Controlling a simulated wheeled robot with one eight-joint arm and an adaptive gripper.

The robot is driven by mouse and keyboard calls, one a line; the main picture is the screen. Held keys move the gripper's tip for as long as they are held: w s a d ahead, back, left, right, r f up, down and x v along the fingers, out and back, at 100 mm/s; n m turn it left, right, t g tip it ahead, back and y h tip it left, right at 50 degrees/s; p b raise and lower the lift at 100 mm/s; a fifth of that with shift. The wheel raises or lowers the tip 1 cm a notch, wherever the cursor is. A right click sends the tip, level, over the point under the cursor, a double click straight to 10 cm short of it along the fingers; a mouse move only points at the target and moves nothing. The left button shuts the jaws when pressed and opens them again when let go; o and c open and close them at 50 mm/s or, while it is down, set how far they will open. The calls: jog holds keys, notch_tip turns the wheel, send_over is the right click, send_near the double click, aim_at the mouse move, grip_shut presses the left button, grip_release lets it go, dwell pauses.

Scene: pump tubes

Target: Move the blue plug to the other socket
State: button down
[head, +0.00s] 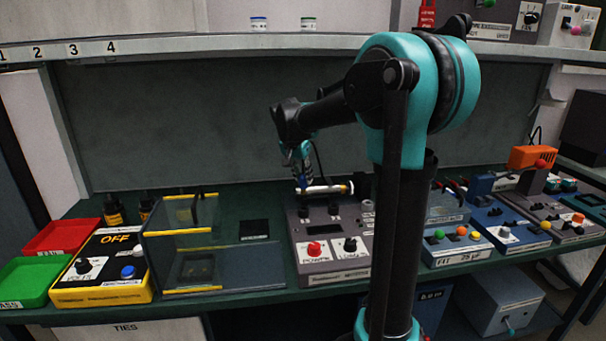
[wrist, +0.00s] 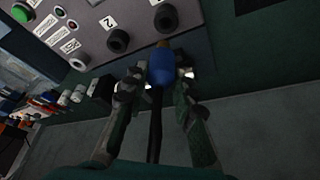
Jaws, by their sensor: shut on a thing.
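My gripper (wrist: 162,76) is shut on the blue plug (wrist: 161,62), with a finger on each side of it. A brass-coloured tip shows at the plug's front end, and a dark cable runs back from the plug between the fingers. The tip is out of the sockets and points toward the dark socket (wrist: 165,18) on the grey box. Another dark socket (wrist: 118,41), beside a label "2", is to the left.
The box front carries a red knob (head: 314,248) and a black knob (head: 350,245). A clear case with yellow edges (head: 188,231) stands to its left. My arm hides part of the bench to its right. A shelf (head: 200,45) runs above the bench.

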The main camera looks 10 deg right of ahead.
aim_at(302, 193)
jog(key=shift+f, duration=2.35)
jog(key=shift+f, duration=1.9)
jog(key=c, duration=1.2)
grip_release()
jog(key=shift+o, duration=0.2)
jog(key=v, duration=1.2)
